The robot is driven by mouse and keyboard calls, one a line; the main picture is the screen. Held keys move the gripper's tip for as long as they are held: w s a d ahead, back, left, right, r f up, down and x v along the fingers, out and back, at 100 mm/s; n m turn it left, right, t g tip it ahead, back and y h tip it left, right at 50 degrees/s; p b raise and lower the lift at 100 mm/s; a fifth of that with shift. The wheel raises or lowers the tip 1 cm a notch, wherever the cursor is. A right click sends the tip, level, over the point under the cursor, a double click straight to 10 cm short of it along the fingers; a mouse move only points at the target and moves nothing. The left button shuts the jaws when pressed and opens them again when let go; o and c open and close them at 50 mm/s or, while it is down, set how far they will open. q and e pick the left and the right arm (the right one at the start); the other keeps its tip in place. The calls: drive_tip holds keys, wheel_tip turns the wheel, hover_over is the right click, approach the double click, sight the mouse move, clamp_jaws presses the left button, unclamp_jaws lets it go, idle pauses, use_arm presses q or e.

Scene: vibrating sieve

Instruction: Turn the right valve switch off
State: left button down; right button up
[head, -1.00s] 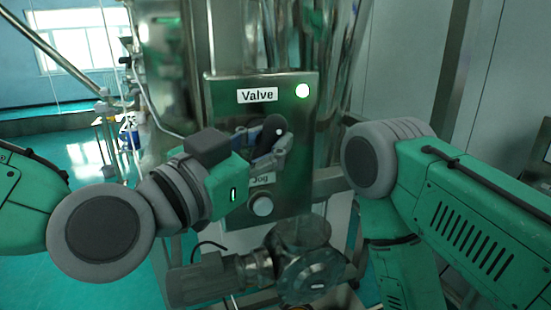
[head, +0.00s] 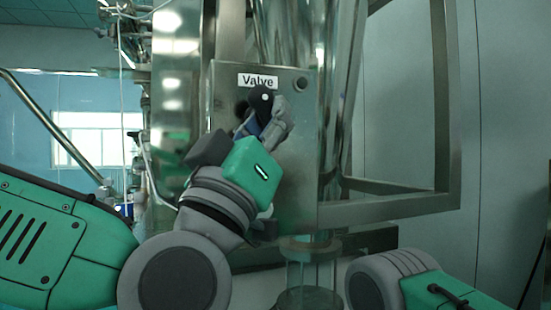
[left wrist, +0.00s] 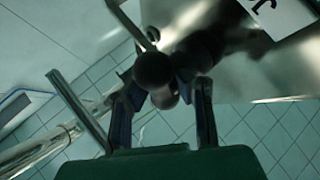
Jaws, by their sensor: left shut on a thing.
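The steel control panel (head: 303,150) with the "Valve" label (head: 257,81) stands in the middle of the head view. Just below the label is the dark valve switch (head: 261,99), with a small white dot on its knob. My left gripper (head: 268,122) reaches it from below and is shut on it. The round lamp (head: 301,83) at the panel's upper right is dark. In the left wrist view, the round dark switch knob (left wrist: 154,72) shows at and beyond the fingers of my left gripper (left wrist: 165,100). The gripper hides the panel's lower middle. My right gripper is out of view.
Shiny steel tanks and pipes (head: 330,60) stand behind and beside the panel. A steel frame (head: 405,203) juts out to the right. A glass cylinder (head: 308,270) is below the panel. A plain wall with open room lies at the far right.

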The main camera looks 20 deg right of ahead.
use_arm(q)
drive_tip(key=shift+f+n+t+y+b, duration=0.2)
drive_tip(key=shift+n+t+y+b, duration=0.15)
drive_tip(key=shift+n+t+b, duration=0.25)
drive_tip(key=shift+f+n+t+y+b, duration=0.15)
drive_tip(key=shift+n+t+y+b, duration=0.25)
drive_tip(key=shift+n+t, duration=0.3)
drive_tip(key=shift+r+t, duration=0.15)
drive_tip(key=shift+t, duration=0.15)
drive_tip(key=c, duration=1.5)
unclamp_jaws()
drive_tip(key=shift+o, duration=0.5)
drive_tip(key=shift+a+r, duration=0.15)
drive_tip(key=shift+a, duration=0.2)
drive_tip(key=shift+s+f, duration=0.2)
drive_tip(key=v, duration=1.1)
drive_tip(key=shift+a+f, duration=0.25)
drive_tip(key=shift+d, duration=0.15)
